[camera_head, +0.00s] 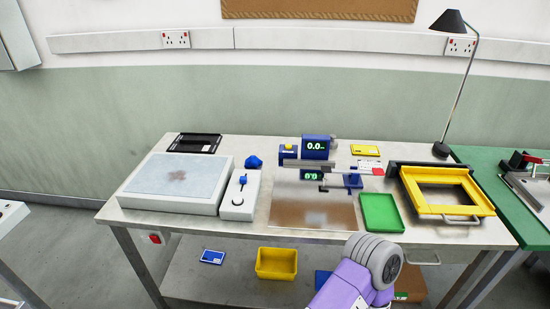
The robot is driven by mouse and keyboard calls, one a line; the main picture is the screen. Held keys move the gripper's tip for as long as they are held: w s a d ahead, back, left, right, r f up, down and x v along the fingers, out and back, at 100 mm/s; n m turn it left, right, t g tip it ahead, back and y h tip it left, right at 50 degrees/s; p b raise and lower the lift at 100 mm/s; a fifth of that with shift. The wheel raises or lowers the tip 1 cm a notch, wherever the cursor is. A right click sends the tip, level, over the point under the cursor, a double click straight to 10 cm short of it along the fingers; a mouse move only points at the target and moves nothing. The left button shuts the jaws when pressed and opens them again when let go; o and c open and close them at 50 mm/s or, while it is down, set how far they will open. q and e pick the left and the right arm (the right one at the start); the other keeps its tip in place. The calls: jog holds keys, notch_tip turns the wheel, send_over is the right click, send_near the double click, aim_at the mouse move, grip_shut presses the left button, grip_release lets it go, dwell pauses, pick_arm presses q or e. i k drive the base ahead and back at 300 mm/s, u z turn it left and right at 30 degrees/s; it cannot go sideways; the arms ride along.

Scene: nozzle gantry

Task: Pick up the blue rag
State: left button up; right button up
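The blue rag (253,161) is a small crumpled blue heap on the metal table (240,217). It lies behind the white control box with a knob (240,194) and right of the white slab with a stained, pale blue top (176,180). Nothing is on top of the rag. Part of my own arm, purple with a grey ribbed end, shows at the bottom right of centre, well in front of the rag. Neither of my grippers is visible.
Right of the rag stands a blue gantry with displays (318,148). A green tray (381,212) and a yellow frame (436,191) lie farther right. A black tray (195,143) is at the back left. A yellow bin (277,263) sits on the lower shelf.

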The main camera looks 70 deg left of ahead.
aim_at(253, 162)
jog(key=u, duration=1.45)
